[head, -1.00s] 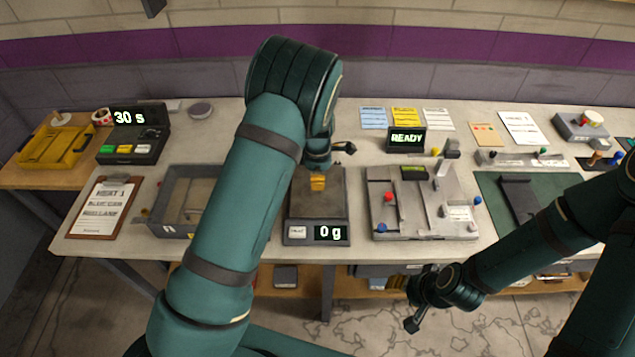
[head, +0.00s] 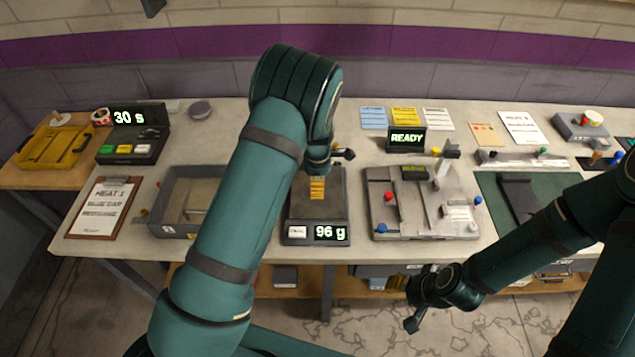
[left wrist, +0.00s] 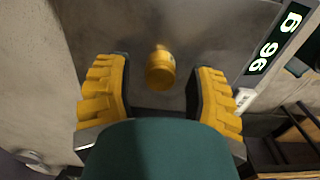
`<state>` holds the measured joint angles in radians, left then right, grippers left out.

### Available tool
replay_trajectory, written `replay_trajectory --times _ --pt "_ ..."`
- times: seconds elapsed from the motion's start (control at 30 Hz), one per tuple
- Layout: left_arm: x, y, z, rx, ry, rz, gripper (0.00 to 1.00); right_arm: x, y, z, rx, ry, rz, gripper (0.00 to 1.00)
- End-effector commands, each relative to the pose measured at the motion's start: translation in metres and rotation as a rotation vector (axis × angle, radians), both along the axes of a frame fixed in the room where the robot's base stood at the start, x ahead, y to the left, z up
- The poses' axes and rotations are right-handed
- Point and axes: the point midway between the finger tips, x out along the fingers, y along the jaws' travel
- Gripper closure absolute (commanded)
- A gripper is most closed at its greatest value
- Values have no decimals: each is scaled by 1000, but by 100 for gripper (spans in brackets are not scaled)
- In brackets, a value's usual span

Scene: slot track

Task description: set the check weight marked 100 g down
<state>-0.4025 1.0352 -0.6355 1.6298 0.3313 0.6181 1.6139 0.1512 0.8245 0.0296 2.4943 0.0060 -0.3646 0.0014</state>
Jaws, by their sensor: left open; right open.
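The brass check weight (left wrist: 160,70) stands on the plate of the scale (left wrist: 200,28), between the spread yellow fingers of my left gripper (left wrist: 160,98) and apart from both. The left gripper is open. In the head view, its yellow fingers (head: 317,188) show over the scale's plate (head: 333,205), and the weight cannot be told from them. The scale's display (head: 330,233) reads 96 g. The marking on the weight is too small to read. My right gripper (head: 412,298) is open and empty in front of the bench's front edge.
A grey tray (head: 168,230) stands left of the scale, partly hidden by my left arm. A track board (head: 400,232) with coloured knobs stands to its right. A READY display (head: 406,139) and cards lie behind. A clipboard (head: 100,210) lies at left.

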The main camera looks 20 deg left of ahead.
Motion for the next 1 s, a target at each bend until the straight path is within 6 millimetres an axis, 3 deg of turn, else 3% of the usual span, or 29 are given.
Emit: replay_trajectory --times 0.6,0.8,1.0 --pt "1 0 107 -1 -3 -1 45 0 0 5 1 0 0 53" --pt "0 0 120 0 -1 -1 45 0 0 6 1 0 0 53" --pt "0 0 121 0 0 0 45 0 0 6 1 0 0 53"
